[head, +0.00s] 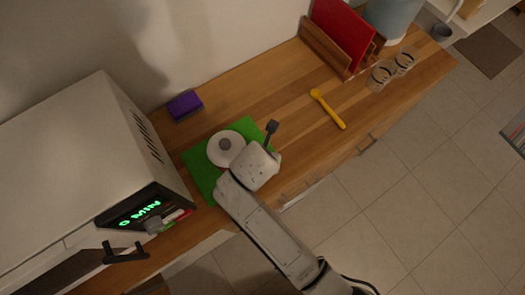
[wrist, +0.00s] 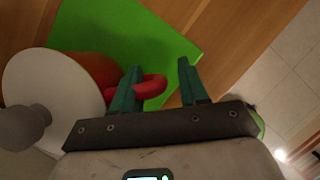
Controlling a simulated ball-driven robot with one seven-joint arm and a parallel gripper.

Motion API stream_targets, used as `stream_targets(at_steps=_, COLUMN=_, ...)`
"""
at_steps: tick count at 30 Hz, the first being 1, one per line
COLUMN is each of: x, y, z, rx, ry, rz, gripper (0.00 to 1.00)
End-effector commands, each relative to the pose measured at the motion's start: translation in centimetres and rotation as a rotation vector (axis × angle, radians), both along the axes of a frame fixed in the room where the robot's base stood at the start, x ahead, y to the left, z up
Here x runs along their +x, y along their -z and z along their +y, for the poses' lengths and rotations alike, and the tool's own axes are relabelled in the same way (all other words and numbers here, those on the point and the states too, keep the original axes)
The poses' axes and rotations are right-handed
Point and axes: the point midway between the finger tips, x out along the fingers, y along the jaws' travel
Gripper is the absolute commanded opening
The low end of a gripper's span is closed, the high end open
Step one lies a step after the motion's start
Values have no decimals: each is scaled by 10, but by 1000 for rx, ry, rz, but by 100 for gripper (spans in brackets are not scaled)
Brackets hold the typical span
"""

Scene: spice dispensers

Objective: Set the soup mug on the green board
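The soup mug is red with a white lid (head: 226,146) and a grey knob. In the wrist view the red mug body (wrist: 88,72) is at the left, partly covered by its lid (wrist: 50,95). Its red handle (wrist: 154,87) reaches into the space between the green fingers of my gripper (wrist: 160,66), by the left finger. The fingers stand apart and the handle is not clamped. The green board (head: 202,172) lies on the counter under my gripper and the mug, and also shows in the wrist view (wrist: 140,35). The mug appears to be over the board; its base is hidden.
A white microwave (head: 80,150) with a lit display stands left of the board. A purple box (head: 185,105) is behind it. A yellow utensil (head: 328,108), glass jars (head: 382,74) and a wooden rack with a red book (head: 343,32) are to the right. Counter between is clear.

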Motion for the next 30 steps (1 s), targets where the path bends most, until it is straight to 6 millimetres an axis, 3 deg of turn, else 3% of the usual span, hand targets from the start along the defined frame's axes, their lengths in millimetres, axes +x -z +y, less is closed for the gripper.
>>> stream_targets(at_steps=11, x=-5, y=-14, z=1, rx=2, ry=-1, rz=-2, gripper=43)
stream_targets(at_steps=24, x=-37, y=-92, z=7, rx=2, ry=-1, rz=-2, gripper=43)
stream_targets(at_steps=30, x=-44, y=-110, z=8, rx=1, ry=0, rz=-1, gripper=43)
